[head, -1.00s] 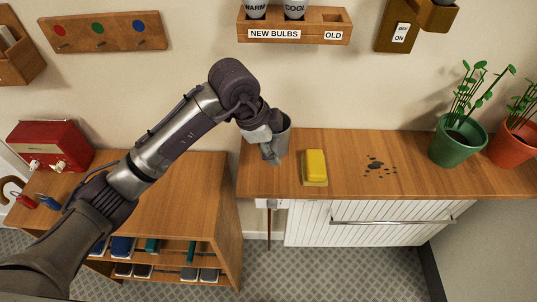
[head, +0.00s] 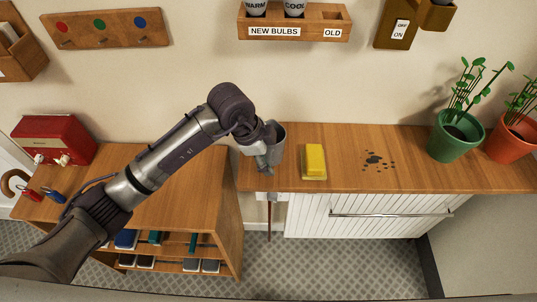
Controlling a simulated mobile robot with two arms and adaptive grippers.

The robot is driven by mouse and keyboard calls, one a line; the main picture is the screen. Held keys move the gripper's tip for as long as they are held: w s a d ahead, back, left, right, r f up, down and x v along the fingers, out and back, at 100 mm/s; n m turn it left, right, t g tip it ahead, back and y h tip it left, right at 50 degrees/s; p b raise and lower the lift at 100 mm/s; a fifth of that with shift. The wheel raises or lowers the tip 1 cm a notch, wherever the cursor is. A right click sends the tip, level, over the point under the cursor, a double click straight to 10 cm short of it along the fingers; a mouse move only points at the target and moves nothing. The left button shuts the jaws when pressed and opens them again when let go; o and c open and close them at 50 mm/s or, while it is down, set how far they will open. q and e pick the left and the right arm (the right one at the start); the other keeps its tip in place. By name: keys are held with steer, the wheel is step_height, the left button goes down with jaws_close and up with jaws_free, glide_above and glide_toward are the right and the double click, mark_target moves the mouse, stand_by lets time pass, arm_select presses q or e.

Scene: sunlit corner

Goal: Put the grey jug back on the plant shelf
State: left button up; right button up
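The grey jug (head: 278,143) is at the left end of the wooden plant shelf (head: 340,180), partly hidden by my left gripper (head: 264,163). The gripper is at the jug's left and near side, and its fingers appear closed on it. The jug looks about upright. I cannot tell whether its base touches the shelf top or hangs just above it. My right gripper is not in view.
A yellow sponge (head: 314,159) lies right of the jug, with dark spots (head: 376,161) beyond it. A green pot (head: 454,137) and an orange pot (head: 510,140) stand at the right. A red radio (head: 54,138) sits on the lower left cabinet (head: 185,185).

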arm_select(q)
steer(key=shift+o, duration=0.4)
steer(key=shift+r, duration=0.25)
steer(key=b+v, duration=0.2)
steer(key=v, duration=0.9)
steer(key=shift+a+r, duration=0.2)
steer(key=shift+r, duration=0.15)
